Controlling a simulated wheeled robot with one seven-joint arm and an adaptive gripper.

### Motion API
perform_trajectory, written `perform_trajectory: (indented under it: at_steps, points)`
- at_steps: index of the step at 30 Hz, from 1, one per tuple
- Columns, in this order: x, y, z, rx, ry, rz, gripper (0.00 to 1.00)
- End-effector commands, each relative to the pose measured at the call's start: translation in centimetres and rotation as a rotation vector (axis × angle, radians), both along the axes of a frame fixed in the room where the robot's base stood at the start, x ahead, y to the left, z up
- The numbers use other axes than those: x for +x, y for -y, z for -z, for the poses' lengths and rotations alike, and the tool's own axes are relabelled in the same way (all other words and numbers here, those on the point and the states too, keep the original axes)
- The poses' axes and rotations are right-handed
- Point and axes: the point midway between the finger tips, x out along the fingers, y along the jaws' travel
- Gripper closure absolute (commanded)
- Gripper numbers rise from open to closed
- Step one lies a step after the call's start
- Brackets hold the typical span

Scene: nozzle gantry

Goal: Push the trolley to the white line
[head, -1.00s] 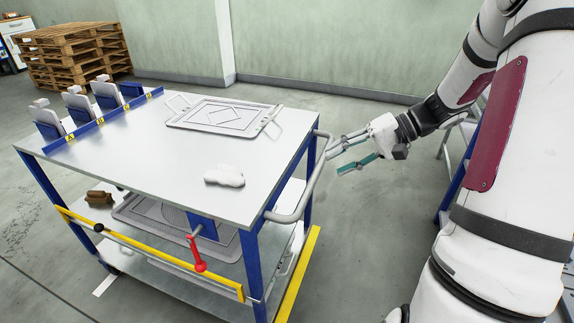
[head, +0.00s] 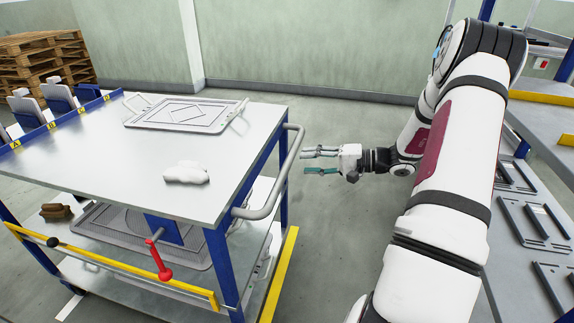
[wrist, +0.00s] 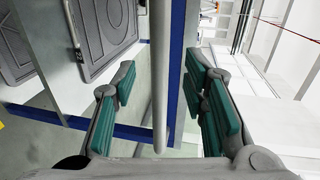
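The trolley (head: 120,200) has a grey top, blue posts and a curved grey push handle (head: 283,185) on its right side. My gripper (head: 312,162) is open just right of the handle, level with its upper part. In the wrist view the handle bar (wrist: 160,75) runs upright between my two green-padded fingers (wrist: 160,105), with gaps on both sides. Whether it lies fully between the pads in depth I cannot tell. A short piece of white line (head: 70,307) shows on the floor by the trolley's lower left; the rest is hidden or out of frame.
A red lever (head: 160,262) hangs by a yellow bar. Pallets (head: 45,62) stand far left. A bench with plates (head: 535,225) is at right.

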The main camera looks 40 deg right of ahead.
Motion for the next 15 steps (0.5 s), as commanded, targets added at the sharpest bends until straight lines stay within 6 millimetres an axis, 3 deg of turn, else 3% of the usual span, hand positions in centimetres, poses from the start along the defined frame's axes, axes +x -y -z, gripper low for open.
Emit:
perform_trajectory:
  at_steps: [6,15]
  points:
    - [3.2,-2.6,0.9,0.001,-0.001,-0.004,0.6]
    - [5.4,-4.3,1.5,0.0,-0.002,-0.001,0.6]
